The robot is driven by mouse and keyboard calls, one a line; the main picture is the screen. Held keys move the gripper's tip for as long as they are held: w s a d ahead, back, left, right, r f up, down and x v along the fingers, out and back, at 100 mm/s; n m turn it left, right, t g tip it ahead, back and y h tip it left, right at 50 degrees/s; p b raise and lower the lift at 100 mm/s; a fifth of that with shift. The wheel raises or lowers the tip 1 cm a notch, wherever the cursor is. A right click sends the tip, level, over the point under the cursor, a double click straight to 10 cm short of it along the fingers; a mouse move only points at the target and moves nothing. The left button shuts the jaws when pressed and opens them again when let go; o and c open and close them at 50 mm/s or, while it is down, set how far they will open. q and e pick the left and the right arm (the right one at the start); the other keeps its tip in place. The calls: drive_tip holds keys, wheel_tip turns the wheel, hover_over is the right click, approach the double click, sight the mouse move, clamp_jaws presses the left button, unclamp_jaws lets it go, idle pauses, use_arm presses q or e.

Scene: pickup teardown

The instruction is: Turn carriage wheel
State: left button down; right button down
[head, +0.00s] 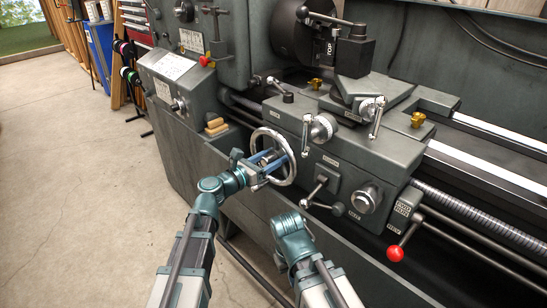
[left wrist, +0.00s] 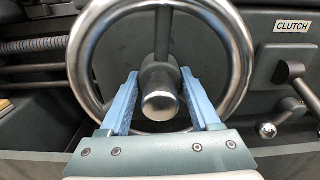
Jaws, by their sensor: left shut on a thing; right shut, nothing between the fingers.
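The carriage wheel (head: 291,160) is a bright metal handwheel on the front of the grey lathe carriage. My left gripper (head: 268,163) is at its middle, with blue fingers shut on it. In the left wrist view the carriage wheel (left wrist: 240,52) fills the upper middle. There the fingers of my left gripper (left wrist: 160,88) stand on either side of the round hub, inside the rim, hiding part of the lower wheel. My right gripper (head: 290,225) is low in the middle of the head view, apart from the lathe controls. Its fingers are hard to make out.
A red-knobbed lever (head: 395,253) is lower right. The clutch lever (left wrist: 290,75) shows beside the wheel. The concrete floor (head: 70,190) at left is clear.

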use_arm(q)
drive_tip(key=shift+m, duration=0.5)
drive_tip(key=shift+c, duration=2.2)
unclamp_jaws()
drive_tip(key=shift+a, duration=0.1)
drive_tip(key=v, duration=1.3)
drive_tip(key=shift+s+a, duration=0.25)
drive_tip(key=shift+s, duration=0.1)
drive_tip(key=shift+d, duration=0.1)
